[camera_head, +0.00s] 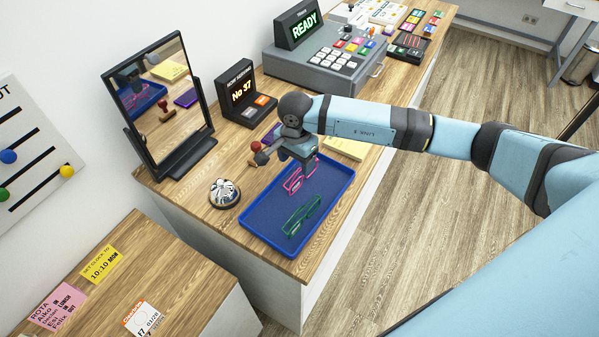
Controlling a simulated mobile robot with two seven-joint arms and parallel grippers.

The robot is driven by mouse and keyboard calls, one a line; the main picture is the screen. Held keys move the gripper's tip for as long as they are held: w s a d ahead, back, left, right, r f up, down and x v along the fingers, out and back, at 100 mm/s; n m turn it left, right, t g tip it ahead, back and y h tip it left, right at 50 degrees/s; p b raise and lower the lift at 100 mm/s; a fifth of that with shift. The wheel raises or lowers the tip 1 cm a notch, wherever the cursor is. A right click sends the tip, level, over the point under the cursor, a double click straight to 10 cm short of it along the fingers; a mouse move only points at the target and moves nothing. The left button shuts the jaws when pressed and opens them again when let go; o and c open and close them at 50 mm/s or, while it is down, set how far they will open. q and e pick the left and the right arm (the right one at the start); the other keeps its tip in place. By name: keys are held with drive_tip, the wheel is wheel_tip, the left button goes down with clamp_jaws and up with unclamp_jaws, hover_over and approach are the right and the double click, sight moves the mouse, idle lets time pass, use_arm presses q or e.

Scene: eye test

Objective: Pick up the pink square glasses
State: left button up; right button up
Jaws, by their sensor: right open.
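The pink square glasses (292,185) lie in the far half of a blue tray (262,214) on the wooden counter. My right gripper (308,172) points down over them, with its jaws open. It hides part of the pink frame, and I cannot tell whether the fingers touch it. Green glasses (303,216) lie in the near half of the same tray. My left gripper is not in view.
A ticket display (244,92) and a cash register (325,65) stand further back. A yellow pad (346,148) lies beyond the tray.

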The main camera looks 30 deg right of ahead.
sight(298, 172)
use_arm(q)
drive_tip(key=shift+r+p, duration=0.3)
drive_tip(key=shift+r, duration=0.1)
use_arm(e)
drive_tip(key=shift+s+f, duration=0.1)
drive_tip(key=shift+f, duration=0.3)
wheel_tip(298, 172, down, 4)
drive_tip(key=shift+s+d+r+p, duration=0.1)
drive_tip(key=shift+r+p, duration=0.1)
drive_tip(key=shift+p, duration=0.35)
drive_tip(key=shift+f, duration=0.35)
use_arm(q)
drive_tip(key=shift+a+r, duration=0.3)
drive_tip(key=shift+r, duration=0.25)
use_arm(e)
drive_tip(key=shift+c, duration=0.5)
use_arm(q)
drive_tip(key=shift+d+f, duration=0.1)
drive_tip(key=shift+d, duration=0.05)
use_arm(e)
drive_tip(key=c, duration=0.9)
